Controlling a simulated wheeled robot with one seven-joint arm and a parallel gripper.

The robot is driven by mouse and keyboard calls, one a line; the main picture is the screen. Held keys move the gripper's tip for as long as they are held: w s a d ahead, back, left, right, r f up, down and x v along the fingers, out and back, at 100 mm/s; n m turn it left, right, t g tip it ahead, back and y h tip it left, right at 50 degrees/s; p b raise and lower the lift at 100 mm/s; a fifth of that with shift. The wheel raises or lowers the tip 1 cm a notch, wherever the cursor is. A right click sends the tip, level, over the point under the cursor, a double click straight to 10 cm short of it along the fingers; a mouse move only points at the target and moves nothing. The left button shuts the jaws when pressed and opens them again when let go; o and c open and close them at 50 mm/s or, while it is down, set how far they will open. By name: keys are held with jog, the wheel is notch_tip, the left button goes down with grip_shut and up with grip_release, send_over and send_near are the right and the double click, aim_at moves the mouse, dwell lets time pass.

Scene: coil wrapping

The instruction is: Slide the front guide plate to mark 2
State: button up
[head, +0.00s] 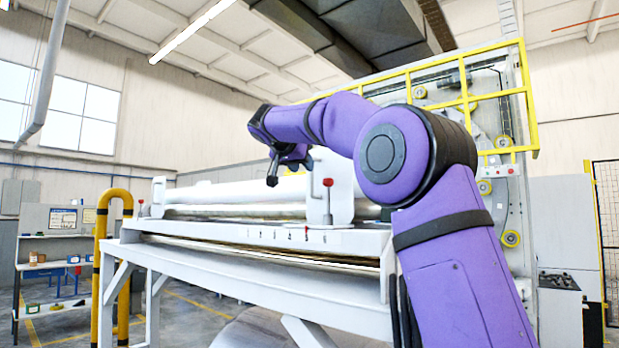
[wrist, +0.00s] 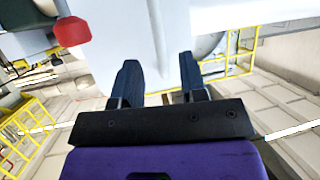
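The front guide plate (head: 340,183) is a white upright plate standing on the machine's rail. A red-topped knob (head: 327,182) is at its near side. Its foot is near the right end of a row of small numbers on the rail (head: 290,238), around 5 or 6; the digits are tiny. My gripper (head: 272,178) hangs left of the plate's upper part, pointing down. In the wrist view its two dark fingers (wrist: 160,80) are apart with nothing gripped. White surfaces, probably the plate (wrist: 155,40), show beyond and between the fingertips; contact cannot be told. The red knob (wrist: 72,31) shows upper left.
A second white plate (head: 158,195) with a red knob (head: 140,203) stands at the rail's far left end. Long rollers (head: 235,212) lie behind the rail. A yellow railing (head: 530,95) stands at right, a yellow post (head: 103,270) at left. Space above the rollers is open.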

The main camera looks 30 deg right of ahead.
aim_at(311, 175)
jog(key=x, duration=0.6)
jog(key=shift+w+d+f, duration=0.1)
jog(key=shift+d+f, duration=0.05)
jog(key=shift+d, duration=0.1)
jog(key=shift+c, duration=0.4)
grip_shut()
